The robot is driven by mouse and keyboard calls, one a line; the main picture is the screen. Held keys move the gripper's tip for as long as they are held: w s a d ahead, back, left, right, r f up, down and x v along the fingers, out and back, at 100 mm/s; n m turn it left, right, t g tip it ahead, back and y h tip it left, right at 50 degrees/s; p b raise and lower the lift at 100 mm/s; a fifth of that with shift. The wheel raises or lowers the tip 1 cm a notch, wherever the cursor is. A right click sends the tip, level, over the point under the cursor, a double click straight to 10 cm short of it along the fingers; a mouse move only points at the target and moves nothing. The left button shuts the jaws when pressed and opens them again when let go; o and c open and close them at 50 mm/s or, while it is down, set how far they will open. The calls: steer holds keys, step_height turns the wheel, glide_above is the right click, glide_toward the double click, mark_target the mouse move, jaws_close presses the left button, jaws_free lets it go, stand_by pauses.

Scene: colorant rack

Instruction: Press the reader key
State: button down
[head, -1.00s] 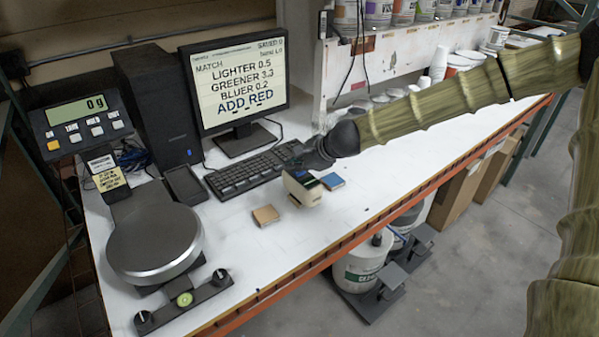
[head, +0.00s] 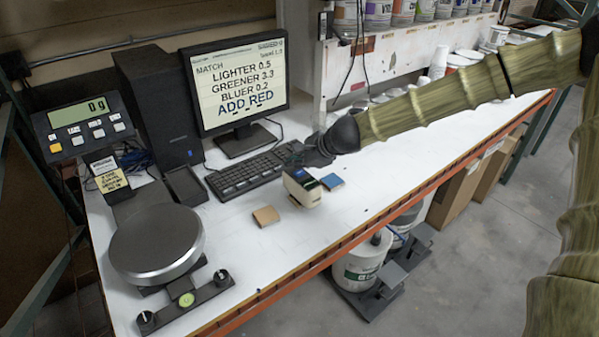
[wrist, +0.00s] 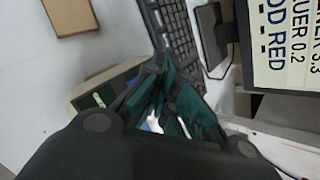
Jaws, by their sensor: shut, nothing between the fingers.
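The reader (head: 303,187) is a small beige device with a dark top and a small green display. It stands on the white bench in front of the keyboard. In the wrist view, part of the reader (wrist: 92,97) shows at left of the fingers, with its green display. My gripper (head: 297,164) is shut and empty, just behind and above the reader in the head view. In the wrist view, the fingers (wrist: 160,85) hide part of the reader. I cannot make out the key, or tell whether the fingertips touch the reader.
A tan card (head: 265,216) and a blue card (head: 332,181) lie beside the reader. Behind are the keyboard (head: 250,172) and the monitor (head: 238,85) reading ADD RED. A scale (head: 157,243) stands at left. The front strip of the bench (head: 300,240) is clear.

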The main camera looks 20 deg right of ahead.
mark_target(297, 174)
steer(key=shift+r, duration=0.15)
step_height(297, 174, up, 5)
steer(key=p, duration=0.4)
steer(key=shift+p, duration=0.3)
stand_by(0.5)
